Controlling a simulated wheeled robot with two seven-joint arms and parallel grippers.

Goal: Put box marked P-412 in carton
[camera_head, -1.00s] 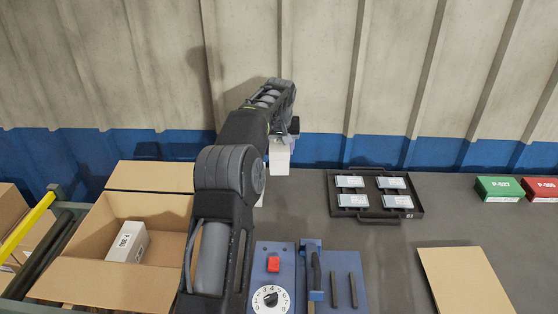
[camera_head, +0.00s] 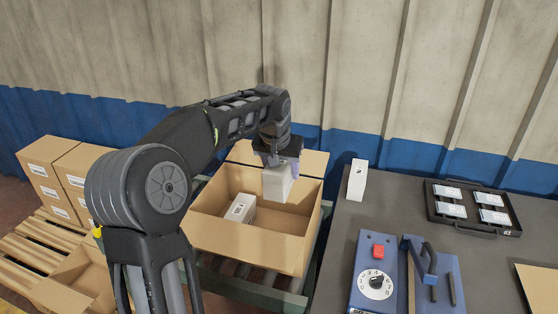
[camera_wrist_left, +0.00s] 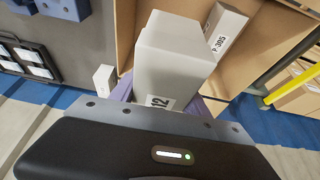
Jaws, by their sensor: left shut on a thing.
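My left gripper (camera_head: 279,160) is shut on a white box (camera_head: 277,183) and holds it over the open carton (camera_head: 261,248), near its back right. In the left wrist view the held box (camera_wrist_left: 176,62) carries a label ending in "12"; the rest of the label is hidden. A second white box (camera_head: 240,209) lies inside the carton at the left; in the left wrist view this box (camera_wrist_left: 222,33) reads P-305. Whether the held box is below the carton's rim is hard to tell. My right gripper is not in view.
Another white box (camera_head: 357,180) stands on the grey table right of the carton. A blue fixture (camera_head: 366,262) with a dial and red button is in front of it. A black tray (camera_head: 440,213) lies farther right. Closed cartons (camera_head: 44,165) are stacked at the left.

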